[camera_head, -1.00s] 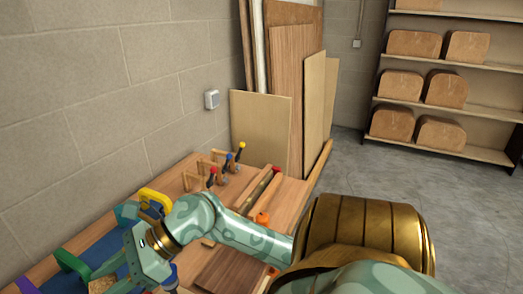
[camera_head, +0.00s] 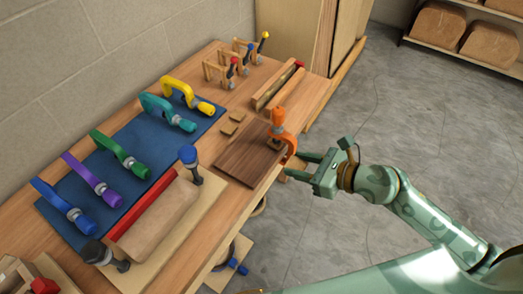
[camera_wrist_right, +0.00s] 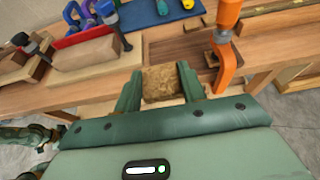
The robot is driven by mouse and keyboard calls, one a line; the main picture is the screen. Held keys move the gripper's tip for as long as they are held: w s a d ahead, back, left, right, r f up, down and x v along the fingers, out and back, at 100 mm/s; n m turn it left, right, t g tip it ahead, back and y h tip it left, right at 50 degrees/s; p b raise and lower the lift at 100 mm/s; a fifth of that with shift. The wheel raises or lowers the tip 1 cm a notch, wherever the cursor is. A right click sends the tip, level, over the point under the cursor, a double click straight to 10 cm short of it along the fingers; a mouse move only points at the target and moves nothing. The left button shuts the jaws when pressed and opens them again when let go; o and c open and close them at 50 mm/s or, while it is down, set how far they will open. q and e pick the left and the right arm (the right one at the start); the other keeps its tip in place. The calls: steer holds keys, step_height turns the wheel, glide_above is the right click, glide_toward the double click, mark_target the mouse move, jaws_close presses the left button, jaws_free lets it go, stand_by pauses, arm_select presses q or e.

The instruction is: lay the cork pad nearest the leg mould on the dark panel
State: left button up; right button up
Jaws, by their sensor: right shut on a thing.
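The dark panel (camera_head: 245,160) lies on the bench, an orange clamp (camera_head: 279,118) at its right edge. My right gripper (camera_head: 299,166) is just off the bench's front edge, beside that clamp. In the right wrist view it is shut on a cork pad (camera_wrist_right: 162,82), speckled brown, between its two green fingers. The pad is off the panel, which shows beyond it (camera_wrist_right: 195,45). Two small cork pads (camera_head: 228,127) (camera_head: 238,116) lie behind the panel. The leg mould, a tan block (camera_head: 158,215) beside a red bar, sits left of the panel. My left gripper is out of view.
A blue mat (camera_head: 140,142) holds several coloured clamps along the wall. A dark clamp with a blue knob (camera_head: 189,158) stands between mould and panel. Small wooden clamps (camera_head: 235,65) and a long wooden piece with a red end (camera_head: 278,88) are farther back. Open floor lies right.

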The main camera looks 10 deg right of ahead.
steer(key=w+d+b+x, duration=0.1)
steer(key=x, duration=0.8)
steer(key=b, duration=0.3)
glide_above(260, 169)
steer(key=f, duration=0.5)
steer(key=shift+s+d, duration=0.35)
steer(key=f, duration=0.1)
steer(key=f+b, duration=0.2)
steer(key=f, duration=0.1)
steer(key=shift+w+a, duration=0.3)
steer(key=shift+w, duration=0.05)
steer(key=shift+r, duration=0.2)
steer(key=shift+f, duration=0.15)
steer(key=o, duration=0.9)
